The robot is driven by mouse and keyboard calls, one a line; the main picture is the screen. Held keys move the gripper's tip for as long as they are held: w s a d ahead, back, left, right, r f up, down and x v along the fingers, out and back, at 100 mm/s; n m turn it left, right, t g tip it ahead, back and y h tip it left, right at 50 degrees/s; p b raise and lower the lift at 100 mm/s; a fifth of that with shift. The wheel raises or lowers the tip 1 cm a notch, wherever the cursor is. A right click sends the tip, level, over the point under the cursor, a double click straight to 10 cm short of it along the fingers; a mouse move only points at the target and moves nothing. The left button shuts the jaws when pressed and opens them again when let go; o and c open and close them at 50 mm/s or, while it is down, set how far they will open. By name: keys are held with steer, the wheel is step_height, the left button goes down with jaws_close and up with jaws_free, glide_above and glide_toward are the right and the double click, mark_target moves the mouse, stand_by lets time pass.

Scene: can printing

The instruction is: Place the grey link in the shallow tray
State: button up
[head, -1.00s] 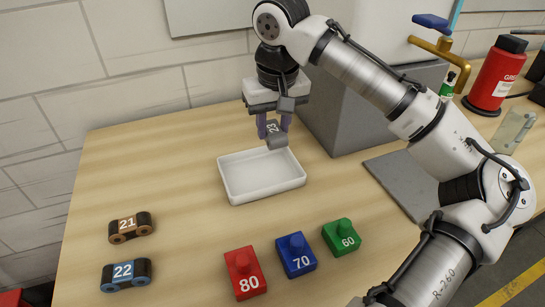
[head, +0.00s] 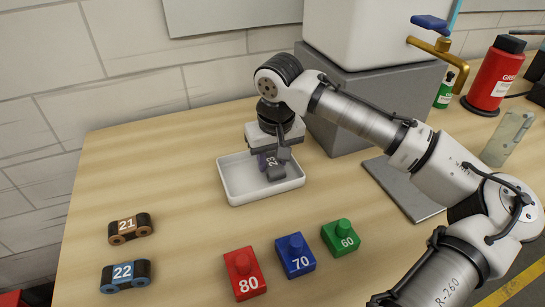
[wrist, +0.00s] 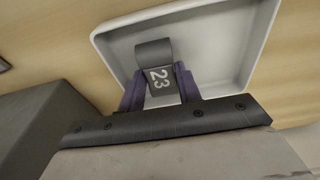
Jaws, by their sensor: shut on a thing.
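The grey link (head: 272,168), marked 23, is between the fingers of my gripper (head: 266,160). The link also shows in the wrist view (wrist: 156,70), held between two purple fingers (wrist: 158,90). The shallow white tray (head: 233,186) stands on the table, and the link is over or inside its right part. I cannot tell whether the link touches the tray floor. In the wrist view the tray (wrist: 236,62) lies behind the link. My gripper is shut on the link.
An orange-brown link 21 (head: 130,228) and a blue link 22 (head: 125,275) lie at left. Red block 80 (head: 244,274), blue block 70 (head: 295,257) and green block 60 (head: 340,237) stand in front of the tray. A grey box (head: 365,100) stands behind at right.

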mark_target(275, 168)
steer(key=o, duration=1.1)
steer(key=shift+r, duration=0.1)
steer(key=r, duration=0.4)
steer(key=s+r, duration=0.1)
steer(key=r, duration=0.7)
steer(key=shift+s+d+b, duration=0.25)
steer(key=shift+s+b, duration=0.05)
steer(key=shift+s, duration=0.05)
